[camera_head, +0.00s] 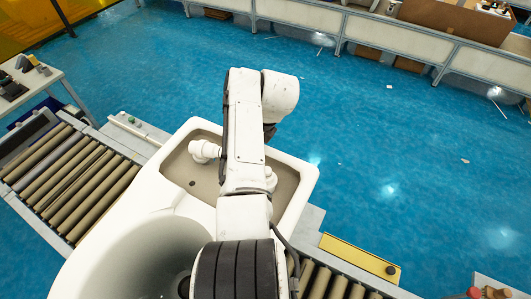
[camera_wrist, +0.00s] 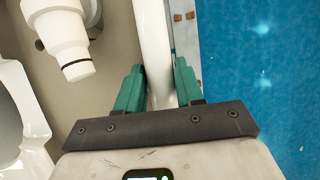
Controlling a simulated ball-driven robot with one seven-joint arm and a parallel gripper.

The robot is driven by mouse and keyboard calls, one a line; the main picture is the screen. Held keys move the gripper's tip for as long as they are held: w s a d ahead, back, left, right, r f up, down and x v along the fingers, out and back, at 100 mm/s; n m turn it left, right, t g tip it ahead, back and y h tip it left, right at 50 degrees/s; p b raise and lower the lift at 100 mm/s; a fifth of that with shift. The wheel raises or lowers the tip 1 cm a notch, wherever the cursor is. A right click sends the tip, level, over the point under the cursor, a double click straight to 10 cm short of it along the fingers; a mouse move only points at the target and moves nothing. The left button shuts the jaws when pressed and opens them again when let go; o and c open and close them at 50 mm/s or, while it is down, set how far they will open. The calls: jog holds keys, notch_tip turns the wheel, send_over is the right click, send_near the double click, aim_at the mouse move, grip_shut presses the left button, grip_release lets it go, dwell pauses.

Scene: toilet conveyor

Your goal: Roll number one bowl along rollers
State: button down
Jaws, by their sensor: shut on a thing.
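The white toilet bowl (camera_head: 110,255) lies across the roller conveyor, with its round opening at the bottom of the head view. Its open tank (camera_head: 307,178) is toward the upper right, with white fittings inside. In the wrist view, my gripper (camera_wrist: 160,88) has its two green fingers on either side of the tank's white wall (camera_wrist: 157,45) and is shut on it. In the head view my arm covers the middle of the toilet and most of the gripper.
Tan conveyor rollers (camera_head: 75,180) show at the left, and more rollers (camera_head: 335,288) at the bottom right. A yellow plate (camera_head: 360,258) lies beside the right rollers. A table (camera_head: 28,85) stands at the far left. Blue floor (camera_head: 400,160) is open toward a grey barrier (camera_head: 420,45).

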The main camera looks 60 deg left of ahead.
jog(key=shift+s+a+f+b, duration=0.1)
jog(key=shift+s+a+b, duration=0.55)
jog(key=shift+a, duration=0.1)
jog(key=c, duration=0.8)
grip_release()
jog(key=shift+a, duration=0.1)
jog(key=p+v, duration=0.1)
jog(key=v, duration=1)
